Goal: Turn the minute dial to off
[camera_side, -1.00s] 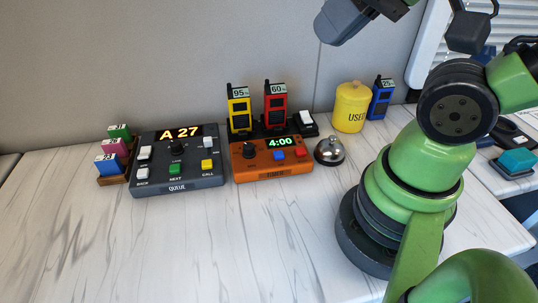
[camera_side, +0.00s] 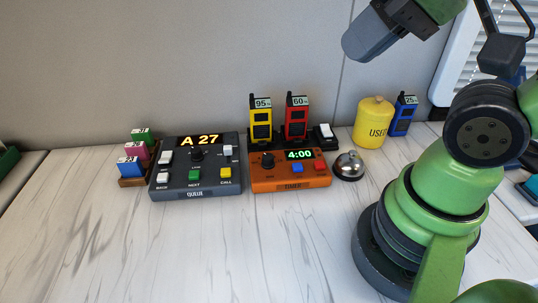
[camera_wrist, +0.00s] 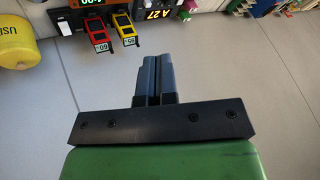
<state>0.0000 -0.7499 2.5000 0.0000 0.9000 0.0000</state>
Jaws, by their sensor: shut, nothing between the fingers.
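The minute dial (camera_side: 267,160) is a small dark round knob at the left of the orange timer box (camera_side: 290,183). The timer's display (camera_side: 299,155) shows 4:00 in green. The dial's exact pointing direction is too small to tell. My gripper (camera_side: 358,45) is high above the table at the upper right, well above and apart from the timer. In the wrist view my gripper (camera_wrist: 154,58) is shut and empty, its two dark fingers together. Only the edge of the timer display (camera_wrist: 90,2) shows at that view's top; the dial is not visible there.
The dark queue box (camera_side: 195,178) showing A 27 stands left of the timer. Yellow (camera_side: 260,118) and red (camera_side: 296,115) handsets stand behind it. A silver bell (camera_side: 348,166) and a yellow canister (camera_side: 373,125) are to the right. The marble tabletop (camera_side: 250,245) in front is clear.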

